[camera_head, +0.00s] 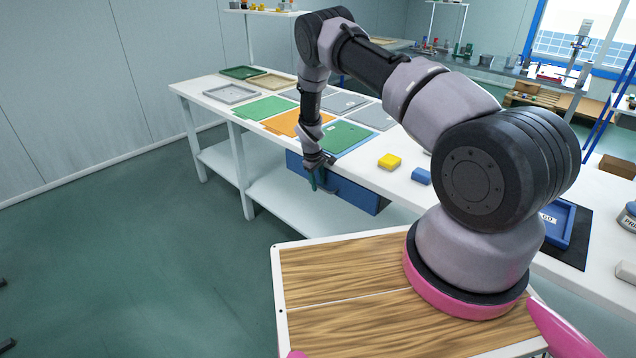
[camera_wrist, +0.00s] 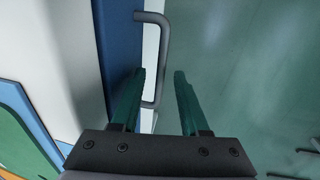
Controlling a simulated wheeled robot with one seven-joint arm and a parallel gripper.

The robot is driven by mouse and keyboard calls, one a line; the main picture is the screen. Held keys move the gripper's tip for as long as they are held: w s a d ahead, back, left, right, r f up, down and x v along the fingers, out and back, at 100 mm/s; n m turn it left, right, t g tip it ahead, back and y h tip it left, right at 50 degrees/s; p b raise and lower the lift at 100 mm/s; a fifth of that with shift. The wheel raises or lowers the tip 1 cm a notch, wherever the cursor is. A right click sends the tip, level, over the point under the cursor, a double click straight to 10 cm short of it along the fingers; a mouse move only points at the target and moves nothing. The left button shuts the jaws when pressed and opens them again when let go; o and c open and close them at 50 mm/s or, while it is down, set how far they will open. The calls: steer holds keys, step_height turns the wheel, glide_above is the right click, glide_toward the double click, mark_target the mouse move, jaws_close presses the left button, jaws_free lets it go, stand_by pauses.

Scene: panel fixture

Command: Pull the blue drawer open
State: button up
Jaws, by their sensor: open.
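The blue drawer (camera_head: 350,193) hangs under the white table top, and its front looks flush or nearly so; part of it is hidden behind my arm. In the wrist view its blue front (camera_wrist: 120,45) runs down beside a grey bar handle (camera_wrist: 151,60). My gripper (camera_head: 318,182) is at the drawer front. In the wrist view my gripper (camera_wrist: 160,75) is open, with its two green fingers apart. The lower end of the handle lies between the fingers in the picture, nearer the left finger; I cannot tell whether they touch.
A white lower shelf (camera_head: 285,205) lies beneath the drawer. The green floor (camera_head: 130,250) in front is clear.

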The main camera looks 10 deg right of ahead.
jaws_close()
stand_by(1.4)
